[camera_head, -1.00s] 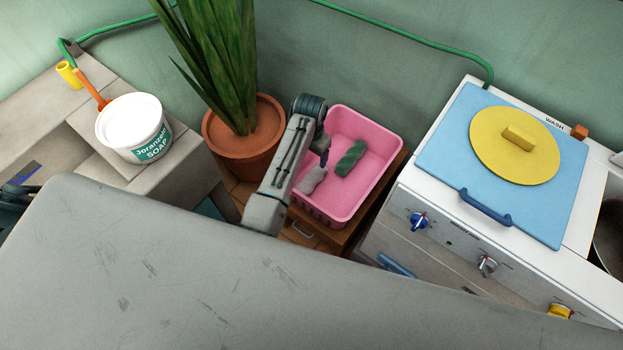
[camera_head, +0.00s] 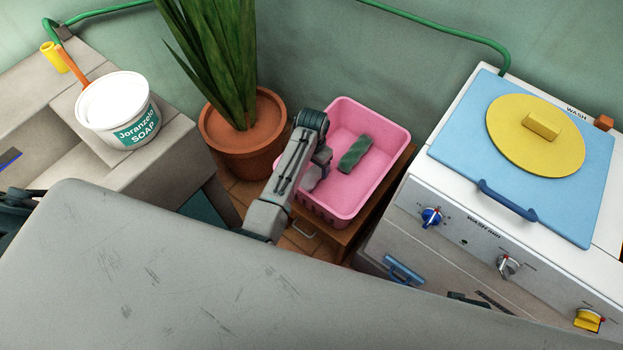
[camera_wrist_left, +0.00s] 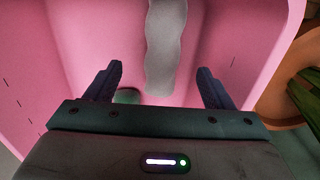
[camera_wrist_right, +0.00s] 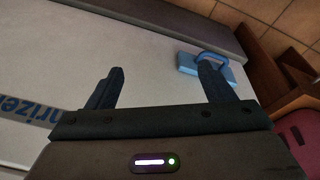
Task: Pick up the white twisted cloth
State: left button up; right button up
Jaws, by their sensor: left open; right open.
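The white twisted cloth (camera_wrist_left: 163,45) lies in the pink basket (camera_head: 385,112). In the left wrist view it is long and wavy, pale grey-white, and runs down between my left gripper's fingers. My left gripper (camera_wrist_left: 160,88) is open and empty above it, a finger to each side. In the head view my left arm and gripper (camera_head: 321,160) reach over the basket's left part and hide most of the white cloth. My right gripper (camera_wrist_right: 162,82) is open and empty, away from the basket, facing a pale panel with a blue handle (camera_wrist_right: 212,58).
A dark green twisted cloth (camera_head: 354,154) lies in the basket, right of the white one. A potted plant (camera_head: 240,140) stands close to the basket's left. The washing machine (camera_head: 470,215) stands to its right. A soap bucket (camera_head: 118,110) is on the left ledge.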

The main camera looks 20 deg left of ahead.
aim_at(311, 175)
pick_arm(q)
notch_tip(311, 175, down, 6)
jog(key=shift+w+a+f+b, duration=0.1)
jog(key=shift+a+f+b, duration=0.05)
jog(key=shift+b, duration=0.4)
jog(key=shift+f, duration=0.5)
jog(key=c, duration=1.2)
pick_arm(e)
jog(key=r, duration=0.4)
jog(key=shift+w+a+r, duration=0.25)
jog(key=shift+w, duration=0.1)
pick_arm(q)
jog(key=shift+o, duration=0.2)
jog(key=shift+r, duration=0.1)
